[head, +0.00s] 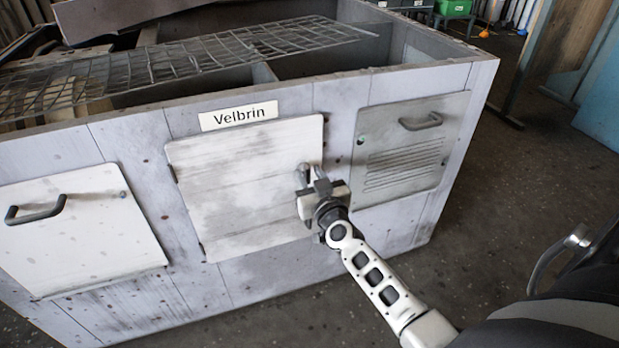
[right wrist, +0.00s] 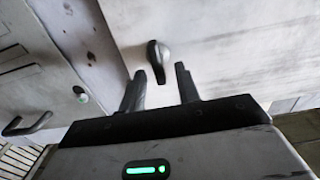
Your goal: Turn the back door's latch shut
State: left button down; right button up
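The middle door (head: 245,185) is a worn white panel under the "Velbrin" label and looks closed. Its latch (right wrist: 157,58) is a small dark grey knob with a lever, near the door's edge in the right wrist view. The lever's tip points down toward the gripper in that view. My right gripper (head: 313,177) is at the door's right edge in the head view. In the right wrist view its two fingers (right wrist: 159,70) are apart, one on each side of the latch's lower end. I cannot tell whether they touch it. My left gripper is out of view.
A white door (head: 80,228) with a dark handle is at the left of the housing. A grey louvred door (head: 411,150) with a handle is at the right. Wire mesh (head: 190,60) lies over the housing's open top.

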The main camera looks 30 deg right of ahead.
jog(key=shift+w+d, duration=0.1)
jog(key=shift+w, duration=0.2)
grip_shut()
